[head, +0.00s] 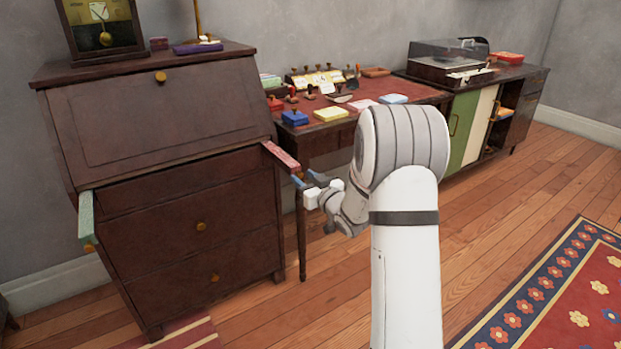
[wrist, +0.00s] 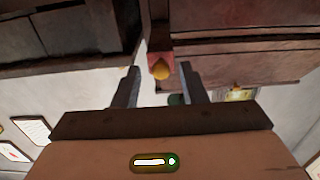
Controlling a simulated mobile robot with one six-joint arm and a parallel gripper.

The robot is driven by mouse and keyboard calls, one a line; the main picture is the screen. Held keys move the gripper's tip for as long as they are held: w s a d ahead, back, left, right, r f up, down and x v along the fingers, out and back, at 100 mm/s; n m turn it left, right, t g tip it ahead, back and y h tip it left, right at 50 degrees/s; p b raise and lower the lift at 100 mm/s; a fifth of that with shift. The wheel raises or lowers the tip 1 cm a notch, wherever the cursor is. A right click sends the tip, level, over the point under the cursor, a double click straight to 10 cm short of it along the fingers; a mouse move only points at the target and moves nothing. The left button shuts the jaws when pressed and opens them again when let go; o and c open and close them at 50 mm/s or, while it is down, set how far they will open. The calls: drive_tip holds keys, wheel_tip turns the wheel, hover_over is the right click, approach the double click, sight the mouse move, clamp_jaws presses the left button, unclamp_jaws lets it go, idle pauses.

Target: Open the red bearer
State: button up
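The red bearer (head: 281,157) is a narrow bar sticking out of the upper right front of the dark wooden bureau (head: 190,195). In the wrist view its red end (wrist: 156,58) carries a round gold knob (wrist: 161,69). My gripper (head: 308,180) is just off the bearer's front end. In the wrist view my gripper (wrist: 159,70) has its two fingers apart, with the knob showing in the gap between the fingertips. I see no finger touching the knob. The knob is not clear in the head view.
A green bearer (head: 86,218) sticks out at the bureau's left. The bureau's sloped lid (head: 160,115) is shut. A desk (head: 345,112) with coloured boxes and stamps stands right of the bureau, close behind my gripper. Bare wooden floor (head: 490,225) lies to the right.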

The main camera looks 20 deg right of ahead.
drive_tip(key=p+v, duration=0.1)
drive_tip(key=v, duration=0.6)
drive_tip(key=shift+s+d+p, duration=0.15)
drive_tip(key=shift+s+p, duration=0.15)
drive_tip(key=shift+s, duration=0.05)
drive_tip(key=shift+r, duration=0.1)
drive_tip(key=s+r+m+g+h+p, duration=0.1)
drive_tip(key=s+r+g+h+p, duration=0.3)
drive_tip(key=r+p, duration=0.5)
drive_tip(key=s+r+m+g+h+p, duration=0.25)
drive_tip(key=s+r+p, duration=0.4)
drive_tip(key=r, duration=0.35)
drive_tip(key=s+a+r+g+p, duration=0.3)
drive_tip(key=s+r+p, duration=0.3)
drive_tip(key=s, duration=0.5)
drive_tip(key=s+a+r+g+p, duration=0.4)
drive_tip(key=s+r+p, duration=0.3)
drive_tip(key=s, duration=0.4)
drive_tip(key=shift+s+g+y, duration=0.35)
drive_tip(key=shift+g+y, duration=0.1)
drive_tip(key=shift+g, duration=0.1)
